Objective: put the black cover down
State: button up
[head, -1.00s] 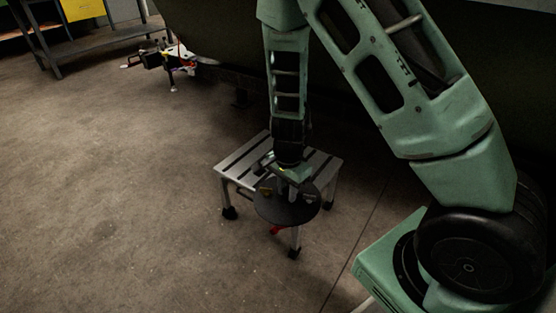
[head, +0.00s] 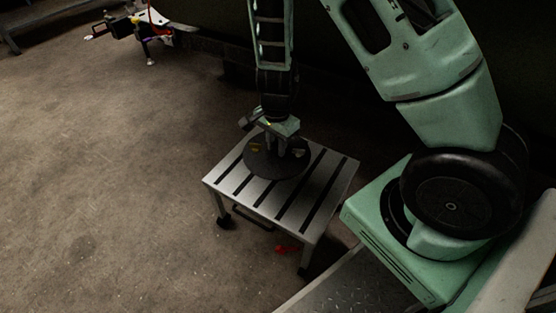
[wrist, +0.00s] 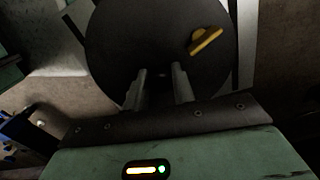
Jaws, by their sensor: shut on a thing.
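The black cover (head: 262,163) is a round, flat dark disc. It lies level over the back left part of a small slatted metal step stool (head: 318,208) in the head view. I cannot tell whether it touches the top or hangs just above it. In the wrist view the cover (wrist: 115,50) fills the upper middle, with a yellow latch (wrist: 205,41) on its face. My gripper (head: 279,150) points down at the cover's middle and is shut on it. The fingers also show in the wrist view (wrist: 161,82); the part they grip is mostly hidden.
The stool's right and front slats are bare. A red thing (head: 287,249) lies on the floor at the stool's front. A cart-like device (head: 140,25) stands at the far left. A dark large body rises behind the stool. The floor on the left is clear.

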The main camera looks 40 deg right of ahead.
notch_tip(320, 180, down, 10)
jog(key=b, duration=0.5)
jog(key=shift+r+b, duration=0.2)
jog(key=shift+b, duration=0.1)
jog(key=shift+r, duration=0.1)
grip_shut()
jog(key=o, duration=1)
grip_release()
